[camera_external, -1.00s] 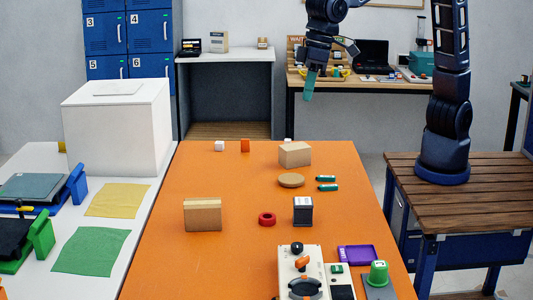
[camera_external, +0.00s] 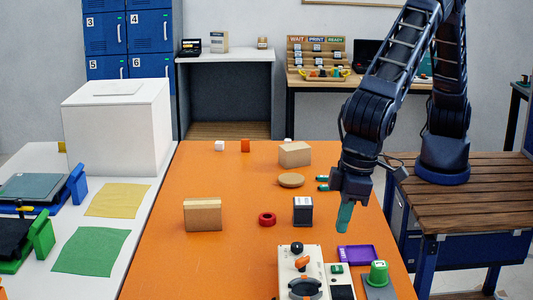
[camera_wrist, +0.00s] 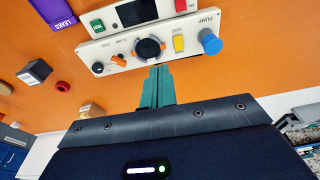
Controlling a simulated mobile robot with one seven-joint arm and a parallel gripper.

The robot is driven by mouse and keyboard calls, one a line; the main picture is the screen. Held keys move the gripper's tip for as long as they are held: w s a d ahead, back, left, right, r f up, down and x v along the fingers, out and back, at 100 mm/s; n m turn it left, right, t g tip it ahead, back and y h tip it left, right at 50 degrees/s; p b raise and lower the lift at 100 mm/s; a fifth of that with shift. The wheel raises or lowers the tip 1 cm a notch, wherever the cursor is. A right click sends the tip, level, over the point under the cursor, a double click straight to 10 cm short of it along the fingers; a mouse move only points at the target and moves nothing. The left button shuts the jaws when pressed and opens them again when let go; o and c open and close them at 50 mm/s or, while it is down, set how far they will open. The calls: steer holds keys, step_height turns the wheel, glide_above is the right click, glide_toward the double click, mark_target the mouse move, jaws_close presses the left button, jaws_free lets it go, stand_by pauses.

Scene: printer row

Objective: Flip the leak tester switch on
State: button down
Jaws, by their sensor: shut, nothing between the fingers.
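The cream leak tester panel (camera_external: 315,262) stands at the near end of the orange table; it also shows in the wrist view (camera_wrist: 130,43). Which one is the tester's switch is not clear. My gripper (camera_external: 344,218) is shut and empty, pointing down above the table; its teal fingers (camera_wrist: 157,86) look apart from the panel.
A purple tray (camera_external: 357,254) marked LEAKS and a green knob-like piece (camera_external: 378,272) lie right of the panel. A dark box (camera_external: 303,211), a red ring (camera_external: 267,219) and a cardboard box (camera_external: 202,214) stand behind it.

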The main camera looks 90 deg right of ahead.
steer(key=s+a+f, duration=0.3)
steer(key=a+f, duration=0.1)
steer(key=a, duration=0.1)
steer(key=shift+s+a+f, duration=0.15)
steer(key=shift+s+a, duration=0.05)
steer(key=shift+a, duration=0.05)
steer(key=f, duration=0.4)
steer(key=w+f, duration=0.1)
steer(key=f, duration=0.4)
steer(key=w+f, duration=0.1)
steer(key=f, duration=0.3)
steer(key=shift+w+f, duration=0.25)
steer(key=shift+f, duration=0.15)
steer(key=shift+w+f, duration=0.1)
